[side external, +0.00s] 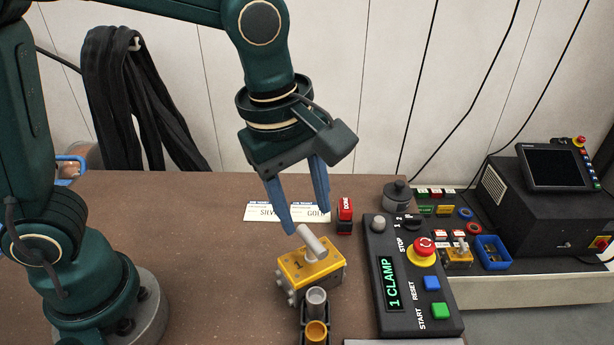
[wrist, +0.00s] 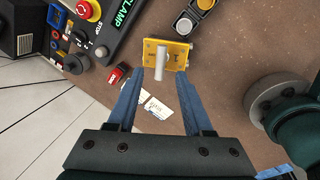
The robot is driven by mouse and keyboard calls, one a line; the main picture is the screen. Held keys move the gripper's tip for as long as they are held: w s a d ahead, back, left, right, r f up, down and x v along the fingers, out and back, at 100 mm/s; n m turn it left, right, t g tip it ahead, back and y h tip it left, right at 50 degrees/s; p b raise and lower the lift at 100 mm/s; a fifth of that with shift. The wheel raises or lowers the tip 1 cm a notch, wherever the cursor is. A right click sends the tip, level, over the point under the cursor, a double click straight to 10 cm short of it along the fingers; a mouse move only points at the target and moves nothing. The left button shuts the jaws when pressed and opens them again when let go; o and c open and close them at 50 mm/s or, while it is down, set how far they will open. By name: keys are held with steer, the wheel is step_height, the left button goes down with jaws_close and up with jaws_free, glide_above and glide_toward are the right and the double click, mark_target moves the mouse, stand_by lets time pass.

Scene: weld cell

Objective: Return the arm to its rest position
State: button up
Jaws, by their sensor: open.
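My gripper (side external: 306,217) has two long blue fingers, spread apart with nothing held between them. It hangs tilted just above a yellow switch box (side external: 312,268) with a light grey lever (side external: 311,242) on top. The lever leans up toward the fingertips; I cannot tell whether a finger touches it. In the wrist view my gripper (wrist: 161,78) shows its fingers on both sides of the lever (wrist: 160,62), with the yellow box (wrist: 178,52) just beyond the tips. My arm is raised and bent over the brown table (side external: 190,235).
A control panel (side external: 375,318) reading "1 CLAMP" stands right of the box. Grey and amber cups (side external: 317,331) stand in front of it. A red DONE block (side external: 345,210) and labelled cards (side external: 262,212) lie behind. A black machine (side external: 540,200) is at right. The left table is clear.

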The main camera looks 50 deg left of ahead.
steer(key=s+a+r+m+t, duration=0.2)
steer(key=s+a+r+t, duration=0.1)
steer(key=a+r, duration=0.3)
steer(key=s+a+f+m, duration=0.3)
steer(key=s+f+m, duration=0.2)
steer(key=m, duration=0.8)
steer(key=shift+s+a+m, duration=0.3)
steer(key=shift+a, duration=0.05)
